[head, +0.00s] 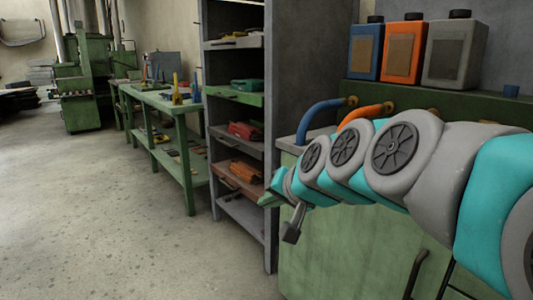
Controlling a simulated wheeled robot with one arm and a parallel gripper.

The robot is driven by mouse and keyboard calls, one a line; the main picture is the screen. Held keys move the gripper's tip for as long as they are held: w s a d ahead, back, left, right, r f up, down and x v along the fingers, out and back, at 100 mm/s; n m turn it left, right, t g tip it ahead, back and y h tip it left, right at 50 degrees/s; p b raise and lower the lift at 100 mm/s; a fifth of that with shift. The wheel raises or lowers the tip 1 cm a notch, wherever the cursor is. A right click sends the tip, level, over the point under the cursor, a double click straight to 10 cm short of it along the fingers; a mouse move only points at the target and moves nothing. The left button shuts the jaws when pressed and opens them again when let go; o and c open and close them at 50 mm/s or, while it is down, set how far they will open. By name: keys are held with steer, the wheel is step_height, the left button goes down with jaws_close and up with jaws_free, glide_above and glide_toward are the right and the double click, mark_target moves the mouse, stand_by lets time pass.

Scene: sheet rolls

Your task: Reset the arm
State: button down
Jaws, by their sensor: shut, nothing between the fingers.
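My arm reaches in from the right edge in the head view, with grey and teal links, and extends toward the left. My gripper (272,198) is at its far end, small and seen from behind, in front of the shelf unit's right side. It is shut and empty. The fingertips are partly hidden by the wrist.
A green cabinet (345,250) stands close below my arm, with blue, orange and grey canisters (455,52) behind. Blue (318,118) and orange (362,113) hoses curve nearby. A grey shelf unit (225,130) and green workbench (178,130) stand left. Floor (100,220) is open.

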steer(key=s+d+f+n+g+h, duration=0.1)
steer(key=s+d+f, duration=0.4)
steer(key=s, duration=0.5)
steer(key=s+d+f+n+g+h, duration=0.1)
steer(key=s+d+f+g+h, duration=0.1)
steer(key=s+d+f+g, duration=0.3)
steer(key=s+d+f+n+g+h, duration=0.1)
steer(key=s+d+f+g, duration=0.3)
steer(key=s+f, duration=0.8)
steer(key=s+h, duration=0.1)
steer(key=s, duration=0.3)
steer(key=shift+d+g+h, duration=0.3)
steer(key=shift+d, duration=0.1)
